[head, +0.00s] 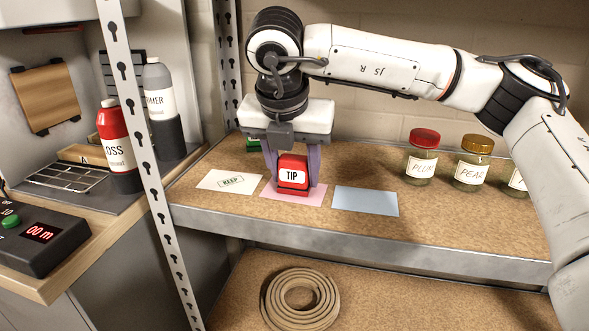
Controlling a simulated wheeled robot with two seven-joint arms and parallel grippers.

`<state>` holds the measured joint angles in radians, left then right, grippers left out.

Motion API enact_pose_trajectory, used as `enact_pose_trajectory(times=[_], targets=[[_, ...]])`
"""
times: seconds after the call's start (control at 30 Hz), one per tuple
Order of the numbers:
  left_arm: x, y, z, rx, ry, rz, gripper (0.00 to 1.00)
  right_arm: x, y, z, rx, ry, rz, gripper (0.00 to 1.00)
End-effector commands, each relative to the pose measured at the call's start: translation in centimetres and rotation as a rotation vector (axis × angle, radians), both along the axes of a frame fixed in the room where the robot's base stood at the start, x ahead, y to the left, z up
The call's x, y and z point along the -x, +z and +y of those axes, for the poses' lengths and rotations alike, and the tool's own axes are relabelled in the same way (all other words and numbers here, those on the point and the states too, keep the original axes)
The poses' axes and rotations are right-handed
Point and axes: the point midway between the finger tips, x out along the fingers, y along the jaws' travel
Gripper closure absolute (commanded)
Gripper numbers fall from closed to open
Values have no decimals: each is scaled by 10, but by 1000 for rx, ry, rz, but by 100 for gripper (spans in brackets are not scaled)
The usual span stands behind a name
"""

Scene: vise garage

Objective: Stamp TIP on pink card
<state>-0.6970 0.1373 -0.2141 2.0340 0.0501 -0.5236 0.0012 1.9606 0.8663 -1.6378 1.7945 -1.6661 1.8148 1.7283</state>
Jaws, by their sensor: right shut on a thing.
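The red TIP stamp (292,174) stands upright over the pink card (310,196) on the cork shelf. My right gripper (292,165) is shut on the stamp from above, with a finger on each side of it. The stamp's base looks to be at the card's surface, but I cannot tell whether it touches. The stamp and fingers hide the middle of the pink card, and no print shows on the part in view. My left gripper is not in view.
A white card (228,180) printed KEEP lies to the left, and a blank blue card (366,201) to the right. A green block (253,145) stands behind the gripper. Labelled jars (421,157) stand at the right. The metal shelf edge (400,249) runs along the front.

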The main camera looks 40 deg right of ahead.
Motion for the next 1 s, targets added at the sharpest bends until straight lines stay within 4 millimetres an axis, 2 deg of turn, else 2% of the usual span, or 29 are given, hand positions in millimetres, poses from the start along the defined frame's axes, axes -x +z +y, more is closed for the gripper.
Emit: enact_pose_trajectory(times=[0.8, 1.0], targets=[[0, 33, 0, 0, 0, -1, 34, 0, 62, 0, 0, 1, 2, 71], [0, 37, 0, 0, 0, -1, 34, 0, 70, 0, 0, 1, 2, 71]])
